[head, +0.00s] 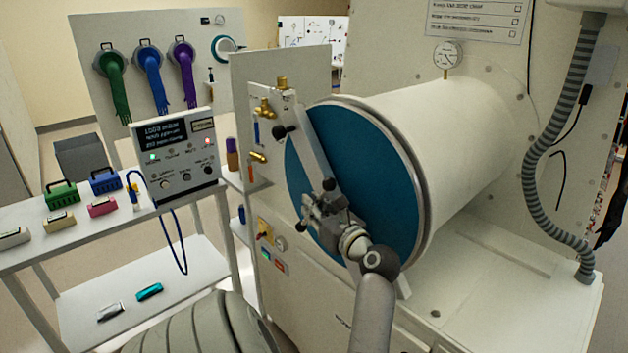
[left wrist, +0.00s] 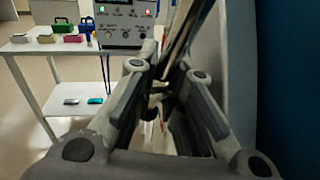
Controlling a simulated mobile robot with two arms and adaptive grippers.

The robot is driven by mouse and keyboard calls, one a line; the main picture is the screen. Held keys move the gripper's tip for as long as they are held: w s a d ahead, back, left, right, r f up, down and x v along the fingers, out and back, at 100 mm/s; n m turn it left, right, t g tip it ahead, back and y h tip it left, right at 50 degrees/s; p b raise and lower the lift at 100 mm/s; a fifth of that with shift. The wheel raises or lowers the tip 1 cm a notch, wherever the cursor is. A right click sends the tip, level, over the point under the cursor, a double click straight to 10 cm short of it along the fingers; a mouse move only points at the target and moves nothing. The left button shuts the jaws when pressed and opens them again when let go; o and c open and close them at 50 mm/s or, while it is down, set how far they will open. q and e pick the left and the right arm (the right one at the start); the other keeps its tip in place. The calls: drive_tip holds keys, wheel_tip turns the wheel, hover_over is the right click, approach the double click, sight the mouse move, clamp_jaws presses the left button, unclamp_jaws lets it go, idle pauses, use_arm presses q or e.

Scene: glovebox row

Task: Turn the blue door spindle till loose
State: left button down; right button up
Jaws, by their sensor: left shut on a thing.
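The blue round door (head: 375,165) closes the end of a large white cylinder. A grey bar (head: 308,145) runs slantwise across its face. The door spindle (head: 329,184), with dark knobs, sits at the middle of the bar. My left gripper (head: 325,208) is at the spindle, its fingers shut on it and hiding much of it. In the left wrist view the fingers of my left gripper (left wrist: 160,100) flank a dark part, and the bar (left wrist: 182,30) rises beyond them. The blue door (left wrist: 290,80) fills the right edge there. My right gripper is not in view.
A panel with brass valves (head: 265,110) stands left of the door. A control box (head: 175,155) and small coloured cases (head: 104,181) are on a white shelf table (head: 30,255). A ribbed hose (head: 545,150) hangs at the right. The white ledge (head: 510,275) below the cylinder is clear.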

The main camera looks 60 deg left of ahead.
sight(315, 169)
use_arm(q)
drive_tip(key=c, duration=1.8)
unclamp_jaws()
drive_tip(key=shift+r, duration=0.15)
wheel_tip(315, 169, up, 10)
drive_tip(key=shift+w+a+f, duration=0.1)
drive_tip(key=shift+f, duration=0.05)
